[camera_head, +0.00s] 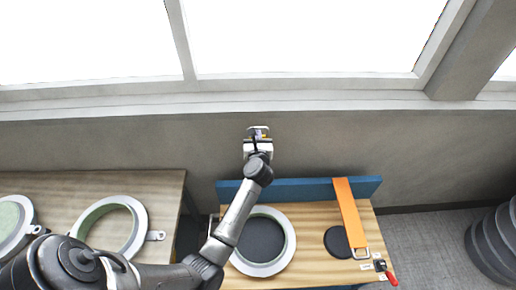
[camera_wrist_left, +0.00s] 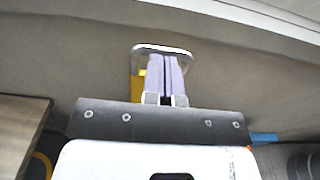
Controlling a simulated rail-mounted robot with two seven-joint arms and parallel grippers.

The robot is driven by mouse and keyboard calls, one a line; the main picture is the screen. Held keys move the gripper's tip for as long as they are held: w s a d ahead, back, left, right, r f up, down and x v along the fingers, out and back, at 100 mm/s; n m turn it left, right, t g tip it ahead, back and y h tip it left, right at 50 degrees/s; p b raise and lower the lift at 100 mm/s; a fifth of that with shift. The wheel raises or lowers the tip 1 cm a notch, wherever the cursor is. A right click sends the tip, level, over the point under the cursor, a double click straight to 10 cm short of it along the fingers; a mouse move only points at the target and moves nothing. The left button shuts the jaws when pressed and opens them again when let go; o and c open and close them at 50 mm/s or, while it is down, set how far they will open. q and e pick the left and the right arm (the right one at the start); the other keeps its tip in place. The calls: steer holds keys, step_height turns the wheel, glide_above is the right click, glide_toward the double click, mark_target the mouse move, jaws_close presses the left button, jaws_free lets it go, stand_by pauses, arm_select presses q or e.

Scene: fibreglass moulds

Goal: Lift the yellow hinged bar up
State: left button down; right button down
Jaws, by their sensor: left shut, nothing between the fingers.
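My left gripper (camera_head: 258,131) is high near the back wall, above the blue board. In the left wrist view its fingers (camera_wrist_left: 166,62) are shut together with nothing between them. Their tips lie within the outline of a silver metal loop (camera_wrist_left: 160,47); I cannot tell whether they touch it. A strip of the yellow bar (camera_wrist_left: 137,85) shows just left of the fingers, below the loop. The arm and gripper hide most of this bar in the head view, so its tilt is hard to tell. My right gripper is not in view.
A wooden table (camera_head: 305,215) carries a round mould (camera_head: 289,243), an orange bar (camera_head: 349,210) with a metal loop, and a red-handled clamp (camera_head: 391,279). A blue board (camera_head: 310,189) stands along its back. Another table (camera_head: 90,182) with ring moulds is at left.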

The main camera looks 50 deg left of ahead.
arm_select(q)
steer(key=b+v, duration=0.1)
steer(key=v, duration=0.9)
